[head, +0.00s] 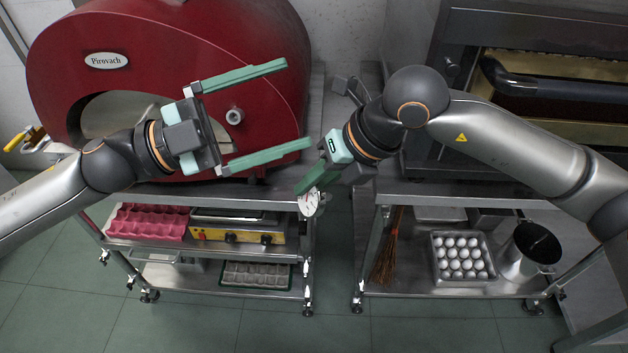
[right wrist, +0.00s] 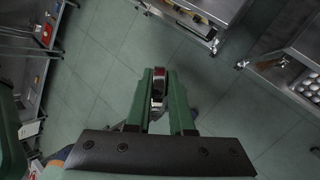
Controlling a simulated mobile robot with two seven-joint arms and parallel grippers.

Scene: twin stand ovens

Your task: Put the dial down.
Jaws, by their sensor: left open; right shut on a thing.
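The dial (head: 310,204) is a small round white-faced piece with dark marks. My right gripper (head: 306,184) is shut on it and holds it in the air, over the gap by the left stand's right end. In the right wrist view the dial (right wrist: 158,88) shows edge-on between the two green fingers, above the floor. Its face is mostly hidden there. My left gripper (head: 298,104) is open and empty, its fingers spread wide in front of the red oven (head: 215,70).
The left stand (head: 150,247) holds pink egg trays (head: 150,221) and a yellow-sided appliance (head: 235,232). The right stand (head: 400,285) holds a tray of white eggs (head: 462,258) and a dark-topped pot (head: 530,255). The tiled floor (head: 385,335) is clear in front.

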